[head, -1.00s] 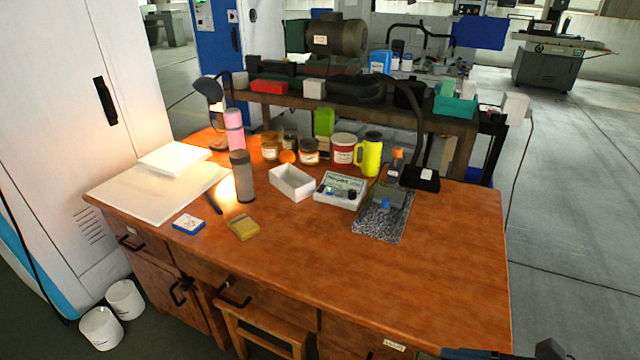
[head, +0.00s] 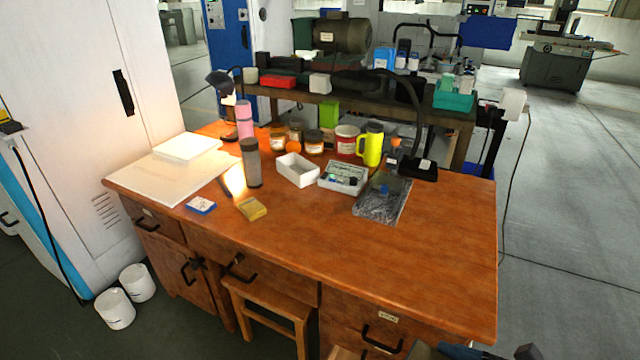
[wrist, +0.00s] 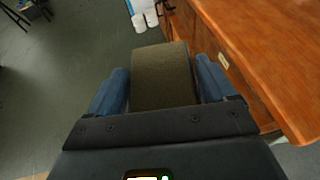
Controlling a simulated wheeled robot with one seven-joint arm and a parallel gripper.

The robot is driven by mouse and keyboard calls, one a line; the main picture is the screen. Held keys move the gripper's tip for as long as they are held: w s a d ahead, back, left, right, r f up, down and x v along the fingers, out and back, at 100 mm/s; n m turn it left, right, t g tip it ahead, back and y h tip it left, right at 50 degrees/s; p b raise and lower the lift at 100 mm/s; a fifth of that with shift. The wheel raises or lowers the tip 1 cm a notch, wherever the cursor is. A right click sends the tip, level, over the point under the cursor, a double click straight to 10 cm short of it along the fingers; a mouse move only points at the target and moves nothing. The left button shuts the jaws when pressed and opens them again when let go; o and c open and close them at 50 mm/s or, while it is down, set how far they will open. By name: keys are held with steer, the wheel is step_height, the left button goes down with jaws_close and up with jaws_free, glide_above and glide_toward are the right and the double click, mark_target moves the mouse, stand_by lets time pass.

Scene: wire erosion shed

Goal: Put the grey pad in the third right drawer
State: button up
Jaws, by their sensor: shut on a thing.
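My gripper shows in the wrist view (wrist: 163,88), shut on a grey pad (wrist: 161,76) that looks dark and olive-tinged between the two blue fingers. It is held in the air beside the wooden desk front. The desk's top right drawer (head: 345,328) is shut, with a label and a black handle. Pale wooden edges (head: 346,353) show below it at the frame's bottom; I cannot tell whether they belong to an open drawer. The third right drawer is not clearly seen.
The wooden desk (head: 430,250) carries a white box (head: 296,171), jars, a yellow jug (head: 371,146) and a white board (head: 150,180). A stool (head: 268,300) stands under its middle. Two white bins (head: 116,308) stand at left. Floor at right is clear.

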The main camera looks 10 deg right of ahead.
steer(key=w+a+f+m+t+h, duration=0.2)
steer(key=w+f+m+t+h, duration=0.1)
steer(key=w+f+m+h, duration=0.5)
steer(key=shift+w+a+f+h, duration=0.15)
steer(key=shift+w+f+h, duration=0.35)
steer(key=shift+w+h, duration=0.15)
